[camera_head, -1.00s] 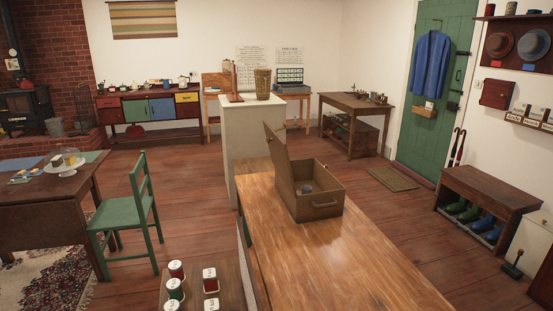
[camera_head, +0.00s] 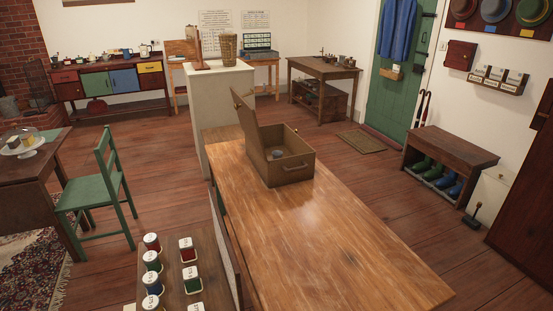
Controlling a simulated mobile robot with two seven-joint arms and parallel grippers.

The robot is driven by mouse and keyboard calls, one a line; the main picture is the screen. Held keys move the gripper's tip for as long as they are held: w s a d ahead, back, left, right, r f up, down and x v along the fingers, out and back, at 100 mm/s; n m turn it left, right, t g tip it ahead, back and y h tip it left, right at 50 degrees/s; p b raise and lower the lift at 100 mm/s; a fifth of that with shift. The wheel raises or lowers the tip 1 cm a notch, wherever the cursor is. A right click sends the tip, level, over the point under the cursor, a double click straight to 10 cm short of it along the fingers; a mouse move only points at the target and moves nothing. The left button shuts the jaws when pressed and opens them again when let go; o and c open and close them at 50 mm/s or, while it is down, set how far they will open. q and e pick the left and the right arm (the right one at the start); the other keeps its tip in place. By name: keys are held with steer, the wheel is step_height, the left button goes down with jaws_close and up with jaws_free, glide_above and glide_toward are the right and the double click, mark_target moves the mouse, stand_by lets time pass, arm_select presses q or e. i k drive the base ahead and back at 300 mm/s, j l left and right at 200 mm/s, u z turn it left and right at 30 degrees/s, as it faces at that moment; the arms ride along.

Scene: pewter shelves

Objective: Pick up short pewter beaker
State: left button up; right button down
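A small grey, rounded object (camera_head: 277,154) sits inside the open wooden box (camera_head: 291,172) on the long table. It may be the short pewter beaker, but it is too small to tell. The box's lid stands raised on its left side, and its front wall hides part of the inside. Neither of my grippers is in view.
The long wooden table (camera_head: 330,235) is bare in front of the box. A lower surface (camera_head: 205,265) at its left holds several labelled tins. A pale plinth (camera_head: 215,100) with a basket (camera_head: 228,48) stands behind. A green chair (camera_head: 90,190) is at left; floor is open at right.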

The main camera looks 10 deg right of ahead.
mark_target(276, 154)
steer(key=z, duration=1.2)
steer(key=i+l+z, duration=0.1)
steer(key=l, duration=0.25)
steer(key=i+l, duration=0.1)
steer(key=l, duration=0.2)
steer(key=i+l+z, duration=0.15)
steer(key=l, duration=0.15)
steer(key=i+l+z, duration=0.6)
steer(key=i+l, duration=0.3)
steer(key=i, duration=0.4)
steer(key=i+l+u, duration=0.1)
steer(key=i, duration=0.35)
steer(key=i+l, duration=0.2)
steer(key=i, duration=0.3)
steer(key=i+j+u, duration=0.15)
steer(key=i+u, duration=0.5)
steer(key=u, duration=0.3)
steer(key=i+u, duration=0.45)
steer(key=i+j+u, duration=0.15)
steer(key=i+u, duration=0.35)
steer(key=i+l+u, duration=0.1)
steer(key=i+u, duration=0.4)
steer(key=i, duration=0.2)
steer(key=i+u, duration=0.2)
steer(key=i, duration=0.6)
steer(key=i+l+u, duration=0.25)
steer(key=i, duration=0.5)
